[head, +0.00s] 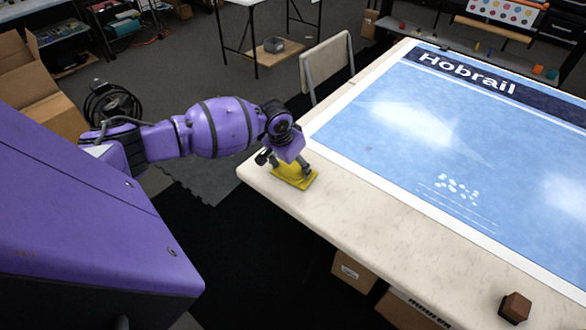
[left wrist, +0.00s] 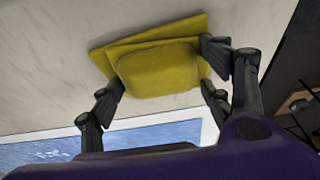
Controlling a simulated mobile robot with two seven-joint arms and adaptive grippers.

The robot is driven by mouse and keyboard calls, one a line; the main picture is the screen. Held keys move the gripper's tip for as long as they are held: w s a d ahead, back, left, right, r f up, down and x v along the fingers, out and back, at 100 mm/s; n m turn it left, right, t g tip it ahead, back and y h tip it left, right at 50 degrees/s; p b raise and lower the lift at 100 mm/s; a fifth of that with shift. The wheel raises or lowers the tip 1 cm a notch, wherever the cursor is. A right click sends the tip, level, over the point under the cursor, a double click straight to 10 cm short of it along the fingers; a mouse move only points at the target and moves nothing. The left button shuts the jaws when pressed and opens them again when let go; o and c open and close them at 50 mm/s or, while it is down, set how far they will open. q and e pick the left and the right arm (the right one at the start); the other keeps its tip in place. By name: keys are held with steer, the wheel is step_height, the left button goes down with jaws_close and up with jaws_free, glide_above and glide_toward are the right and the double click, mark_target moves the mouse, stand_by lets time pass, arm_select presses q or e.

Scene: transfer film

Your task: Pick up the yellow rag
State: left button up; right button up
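The yellow rag (head: 295,179) lies on the near left corner of the pale table, flat at its edges with a raised hump in the middle. My left gripper (head: 284,170) is right above it, pointing down. In the left wrist view the rag (left wrist: 160,68) fills the space between the fingers of my left gripper (left wrist: 163,78). The fingers stand apart on both sides of the hump, close to it; I cannot tell if they touch it. My right gripper is in neither view.
The table (head: 400,225) carries a large blue printed sheet (head: 400,115) beside the rag. A small brown block (head: 515,307) is at the near right. A chair (head: 327,62) stands behind the table's left edge. Cardboard boxes (head: 353,272) are below the table.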

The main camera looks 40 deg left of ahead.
mark_target(295, 162)
arm_select(q)
steer(key=c, duration=0.7)
steer(key=shift+r, duration=0.45)
step_height(295, 162, up, 3)
steer(key=shift+f, duration=0.2)
steer(key=s+d+r+p, duration=0.2)
steer(key=s+d+r, duration=0.4)
steer(key=s+r, duration=0.3)
steer(key=s, duration=0.3)
steer(key=shift+s+d+r, duration=0.2)
steer(key=shift+d+r, duration=0.05)
steer(key=shift+d, duration=0.05)
